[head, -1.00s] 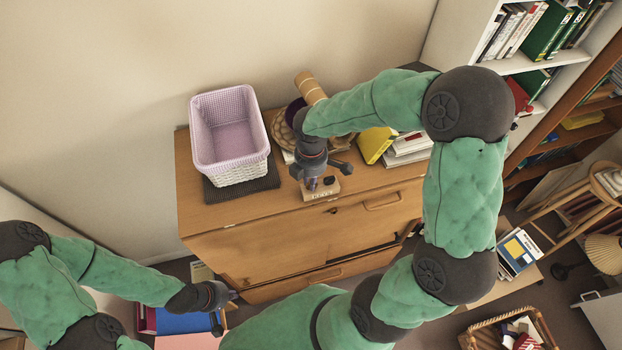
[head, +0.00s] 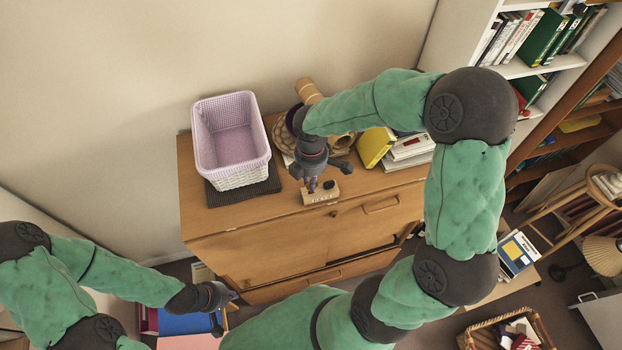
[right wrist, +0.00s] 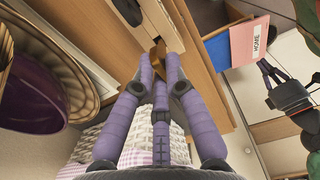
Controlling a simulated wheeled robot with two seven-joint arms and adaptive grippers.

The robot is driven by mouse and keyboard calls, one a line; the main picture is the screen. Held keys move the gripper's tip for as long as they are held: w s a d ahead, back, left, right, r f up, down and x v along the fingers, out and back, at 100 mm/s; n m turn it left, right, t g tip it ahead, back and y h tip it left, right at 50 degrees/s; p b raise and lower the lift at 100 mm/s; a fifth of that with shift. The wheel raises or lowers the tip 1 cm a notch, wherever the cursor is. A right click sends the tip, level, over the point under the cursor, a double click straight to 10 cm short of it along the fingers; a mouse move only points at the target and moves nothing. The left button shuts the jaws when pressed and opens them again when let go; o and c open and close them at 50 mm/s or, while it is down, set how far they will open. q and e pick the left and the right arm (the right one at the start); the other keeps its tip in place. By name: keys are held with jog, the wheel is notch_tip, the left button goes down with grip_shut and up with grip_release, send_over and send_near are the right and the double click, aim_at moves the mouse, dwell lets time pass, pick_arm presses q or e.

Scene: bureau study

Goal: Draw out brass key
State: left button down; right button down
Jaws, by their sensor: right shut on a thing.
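A small light wooden block (head: 320,194) with marks on its front sits at the front edge of the dresser top; a dark knob-like piece (head: 329,184) stands on it. My right gripper (head: 311,186) points down at the block's left part. In the right wrist view its purple fingers (right wrist: 158,60) are shut on a small brass-coloured piece (right wrist: 157,50), which I take for the brass key. The fingers hide most of it, and I cannot tell how much is still in the block. My left gripper (head: 228,309) is open and empty, low at the left, away from the dresser.
A lilac and white basket (head: 232,179) stands on a dark mat (head: 262,186) left of the block. A yellow box (head: 372,150) and books (head: 410,148) lie to the right. A purple bowl (right wrist: 30,85) is close beside the right gripper. The dresser front (head: 270,250) drops away below.

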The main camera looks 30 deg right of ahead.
jog(key=shift+r+p, duration=1.2)
jog(key=shift+r, duration=0.45)
